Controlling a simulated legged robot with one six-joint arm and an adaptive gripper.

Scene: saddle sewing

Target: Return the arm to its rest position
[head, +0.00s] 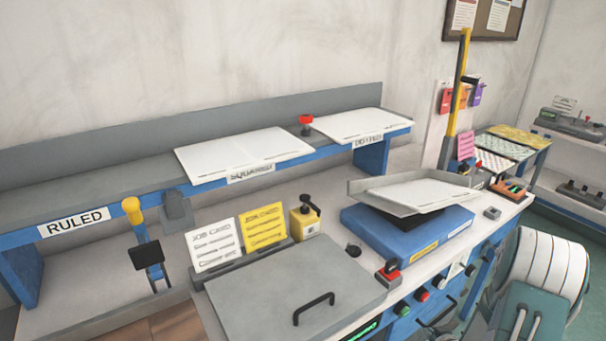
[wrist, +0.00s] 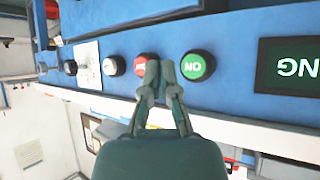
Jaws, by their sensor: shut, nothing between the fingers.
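My gripper (wrist: 160,68) shows in the wrist view with its two dark fingers together and nothing between them. Its tips are in front of a blue panel (wrist: 230,30), between a red button (wrist: 142,64) and a green button (wrist: 197,66) marked ON. I cannot tell whether the tips touch either button. The wrist view is upside down, as the lettering shows. In the head view, my arm (head: 545,262) is at the lower right, beside the front of the bench; its fingertips are not clear there.
The panel also carries a dark display (wrist: 290,66) and several knobs. In the head view, a blue machine with a grey tray (head: 420,192) stands on the bench, near a red-topped switch (head: 389,272). White sheets (head: 245,153) lie on the back shelf. Green floor (head: 590,240) shows at right.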

